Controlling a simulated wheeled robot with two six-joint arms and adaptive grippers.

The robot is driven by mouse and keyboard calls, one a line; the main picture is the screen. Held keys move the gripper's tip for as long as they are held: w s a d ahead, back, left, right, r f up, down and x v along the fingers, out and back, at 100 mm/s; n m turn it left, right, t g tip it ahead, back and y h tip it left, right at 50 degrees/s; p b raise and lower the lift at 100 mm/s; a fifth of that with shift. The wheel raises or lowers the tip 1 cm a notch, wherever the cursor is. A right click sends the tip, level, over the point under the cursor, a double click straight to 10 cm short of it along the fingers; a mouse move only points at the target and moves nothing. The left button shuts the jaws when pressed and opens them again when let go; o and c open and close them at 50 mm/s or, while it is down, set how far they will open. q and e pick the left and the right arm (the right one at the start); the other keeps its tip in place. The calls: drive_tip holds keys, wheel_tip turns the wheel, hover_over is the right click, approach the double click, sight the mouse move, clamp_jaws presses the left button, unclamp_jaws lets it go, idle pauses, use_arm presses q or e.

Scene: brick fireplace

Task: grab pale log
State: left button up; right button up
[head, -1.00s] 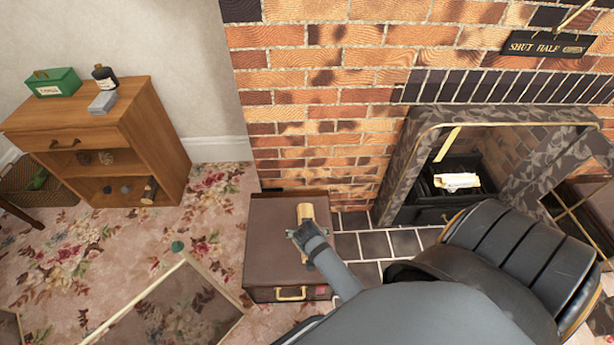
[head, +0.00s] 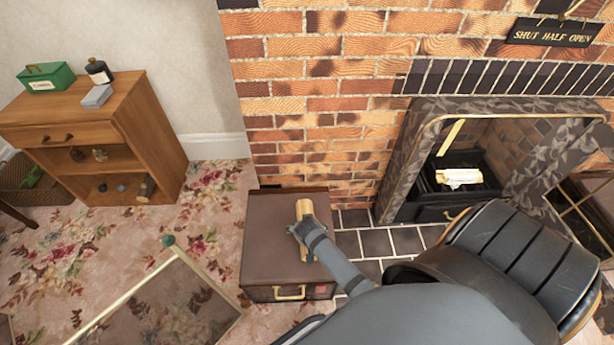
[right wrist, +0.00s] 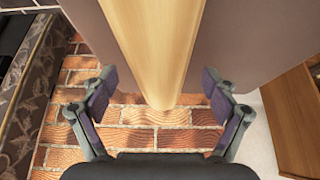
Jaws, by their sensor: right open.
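The pale log (head: 304,209) lies lengthwise on top of a brown case (head: 263,225) in front of the brick wall. It also fills the upper middle of the right wrist view (right wrist: 155,45), its rounded end pointing down. My right gripper (head: 304,230) is over the log, hiding its middle in the head view. In the right wrist view the right gripper (right wrist: 160,82) is open, one finger on each side of the log, with gaps between. My left gripper is out of view.
A fireplace with a grate holding pale logs (head: 458,177) is at the right. A wooden cabinet (head: 150,130) with small items is at the left.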

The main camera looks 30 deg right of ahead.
drive_tip(key=shift+b+x, duration=0.35)
drive_tip(key=shift+x, duration=0.55)
drive_tip(key=shift+w+d+f, duration=0.1)
drive_tip(key=shift+f, duration=0.3)
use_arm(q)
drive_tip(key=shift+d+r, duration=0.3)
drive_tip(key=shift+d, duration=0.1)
use_arm(e)
drive_tip(key=shift+r, duration=0.1)
drive_tip(key=c, duration=1.6)
drive_tip(key=shift+r, duration=0.1)
